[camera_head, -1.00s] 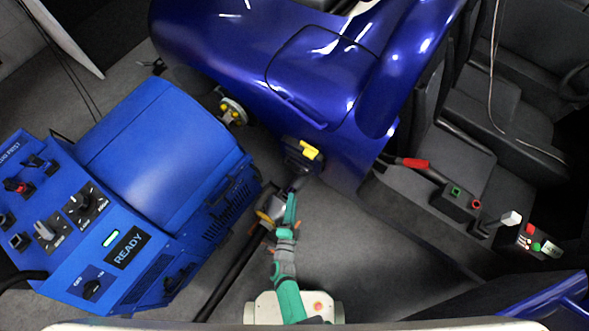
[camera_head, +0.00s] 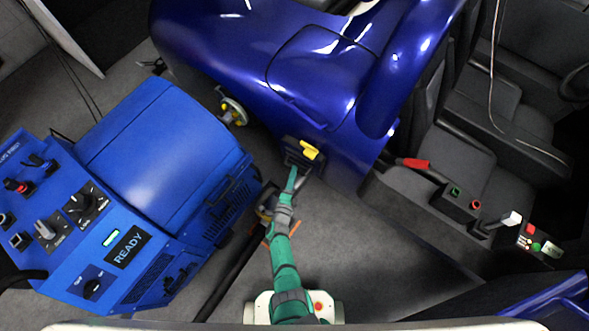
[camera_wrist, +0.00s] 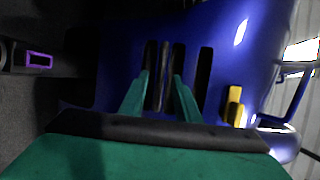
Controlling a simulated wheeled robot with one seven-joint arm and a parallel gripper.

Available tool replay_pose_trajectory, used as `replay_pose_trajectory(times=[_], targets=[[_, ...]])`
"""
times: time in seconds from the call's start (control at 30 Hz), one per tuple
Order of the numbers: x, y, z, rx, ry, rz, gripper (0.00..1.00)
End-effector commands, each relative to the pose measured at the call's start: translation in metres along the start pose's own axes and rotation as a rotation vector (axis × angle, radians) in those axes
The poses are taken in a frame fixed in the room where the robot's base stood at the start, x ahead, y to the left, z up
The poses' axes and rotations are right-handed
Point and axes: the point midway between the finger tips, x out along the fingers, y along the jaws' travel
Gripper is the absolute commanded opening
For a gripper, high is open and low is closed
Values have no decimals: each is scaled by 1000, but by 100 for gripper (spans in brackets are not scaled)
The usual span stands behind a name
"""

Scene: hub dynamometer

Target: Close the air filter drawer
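What looks like the air filter drawer (camera_head: 296,158) is a dark unit at the lower edge of the blue vehicle body, with a yellow latch (camera_head: 309,150) beside it. In the wrist view I face a blue panel with dark vertical slots and upright bars (camera_wrist: 164,76); the yellow latch (camera_wrist: 235,105) is to the right. My gripper (camera_head: 291,176) is at the front of this dark unit. In the wrist view its green fingers (camera_wrist: 158,92) are apart, on either side of a grey bar. I cannot tell whether they touch it, or how far the drawer stands out.
A blue console (camera_head: 168,150) with knobs and a READY display stands to the left. A dark hose or bar (camera_head: 232,275) runs along the floor beside my arm. A black seat and lever unit (camera_head: 430,175) is to the right.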

Motion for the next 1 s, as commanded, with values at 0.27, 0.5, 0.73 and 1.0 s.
replay_pose_trajectory(times=[0.27,0.5,0.73,1.0], targets=[[25,0,-1,-1,2,0,29],[30,0,0,0,0,0,29],[29,0,0,-1,-2,0,15],[30,0,0,-1,-1,0,0]])
